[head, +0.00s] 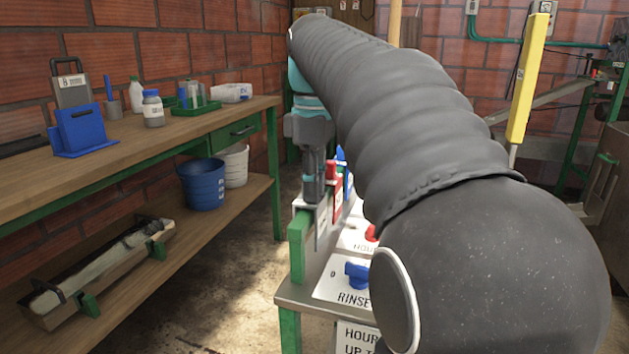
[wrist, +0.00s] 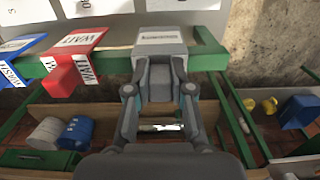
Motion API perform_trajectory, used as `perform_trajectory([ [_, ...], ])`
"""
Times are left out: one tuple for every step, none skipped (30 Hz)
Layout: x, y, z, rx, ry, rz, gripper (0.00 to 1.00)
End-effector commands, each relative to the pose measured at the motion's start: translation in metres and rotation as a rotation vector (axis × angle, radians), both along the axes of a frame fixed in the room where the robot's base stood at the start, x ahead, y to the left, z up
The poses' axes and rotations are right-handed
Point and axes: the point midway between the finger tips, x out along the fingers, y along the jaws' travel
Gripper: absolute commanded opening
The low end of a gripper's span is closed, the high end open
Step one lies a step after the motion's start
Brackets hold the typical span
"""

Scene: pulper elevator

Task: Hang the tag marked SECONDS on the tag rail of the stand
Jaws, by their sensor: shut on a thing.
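My gripper (wrist: 160,72) is shut on a grey tag (wrist: 160,42) with a pale face; its lettering is too small to read. In the wrist view the held tag lies across the line of the green tag rail (wrist: 113,65); I cannot tell whether it rests on it. A red tag marked WAIT (wrist: 72,66) hangs on the rail to its left, and a blue tag (wrist: 10,74) beyond that. In the head view my gripper (head: 313,190) is over the near end of the stand (head: 300,248), with the red tag (head: 333,184) behind it.
The stand's top carries a blue knob (head: 357,273) by a RINSE label. A wooden bench (head: 150,125) along the left wall holds bottles, a blue holder (head: 82,130) and a green tray. Blue (head: 202,184) and white buckets stand on its lower shelf. Floor between is clear.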

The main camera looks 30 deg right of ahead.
Motion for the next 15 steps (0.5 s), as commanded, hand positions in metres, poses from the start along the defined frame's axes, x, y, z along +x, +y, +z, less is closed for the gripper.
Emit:
perform_trajectory([
  [-0.0001,0.0000,-0.0014,0.000,0.000,0.000,0.00],
  [-0.0001,0.0000,-0.0017,0.000,0.000,0.000,0.00],
  [-0.0001,-0.0001,-0.0019,0.000,0.000,0.000,0.00],
  [-0.0001,0.0000,-0.0020,0.000,0.000,0.000,0.00],
  [-0.0001,0.0000,-0.0021,0.000,0.000,0.000,0.00],
  [-0.0001,0.0000,-0.0021,0.000,0.000,0.000,0.00],
  [-0.0001,0.0000,-0.0020,0.000,0.000,0.000,0.00],
  [-0.0001,0.0000,-0.0020,0.000,0.000,0.000,0.00],
  [-0.0001,0.0000,-0.0020,0.000,0.000,0.000,0.00],
  [-0.0001,0.0000,-0.0020,0.000,0.000,0.000,0.00],
  [-0.0001,0.0000,-0.0020,0.000,0.000,0.000,0.00],
  [-0.0001,0.0000,-0.0019,0.000,0.000,0.000,0.27],
  [-0.0001,0.0000,-0.0019,0.000,0.000,0.000,0.34],
  [-0.0001,0.0000,-0.0019,0.000,0.000,0.000,0.42],
  [-0.0001,0.0000,-0.0019,0.000,0.000,0.000,0.51],
])
